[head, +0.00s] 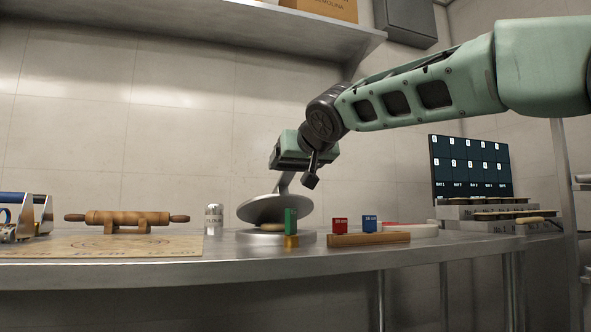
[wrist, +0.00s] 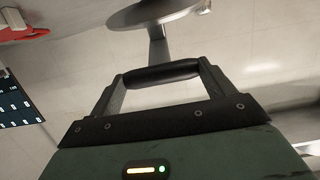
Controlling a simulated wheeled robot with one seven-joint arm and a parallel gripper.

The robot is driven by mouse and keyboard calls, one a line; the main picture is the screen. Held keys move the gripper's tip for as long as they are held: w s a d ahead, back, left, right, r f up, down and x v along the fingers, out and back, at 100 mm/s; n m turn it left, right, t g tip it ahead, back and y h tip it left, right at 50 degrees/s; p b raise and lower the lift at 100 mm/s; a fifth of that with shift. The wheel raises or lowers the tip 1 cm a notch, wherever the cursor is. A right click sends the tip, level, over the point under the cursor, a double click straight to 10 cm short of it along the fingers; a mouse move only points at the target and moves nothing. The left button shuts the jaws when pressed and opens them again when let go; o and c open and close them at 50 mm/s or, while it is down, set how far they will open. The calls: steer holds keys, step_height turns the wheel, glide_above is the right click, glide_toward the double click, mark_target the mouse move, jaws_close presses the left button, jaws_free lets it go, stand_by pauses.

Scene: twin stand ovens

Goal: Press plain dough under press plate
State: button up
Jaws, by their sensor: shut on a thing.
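The press stands on the counter in the head view. Its round metal press plate (head: 275,208) is tilted up over its low round base (head: 273,238). Pale tan dough (head: 272,226) lies on the base under the plate, partly hidden by a green block. My gripper (wrist: 162,74) is shut on the black grip of the press handle (wrist: 158,75), which lies across between its fingers. In the wrist view a metal stem (wrist: 157,48) runs from the grip to the plate (wrist: 155,14). In the head view my wrist hides the grip.
The green block (head: 291,220) stands close in front of the press. Red (head: 340,225) and blue (head: 370,223) blocks stand by a wooden strip (head: 368,239). A metal shaker (head: 214,219), a rolling pin (head: 128,218) and a printed mat (head: 100,245) are to the left. A dark screen (head: 470,168) stands right.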

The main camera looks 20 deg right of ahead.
steer(key=shift+f, duration=0.2)
steer(key=o, duration=1.3)
steer(key=shift+r, duration=0.1)
steer(key=b+v, duration=0.3)
steer(key=v, duration=1.4)
steer(key=shift+s, duration=0.2)
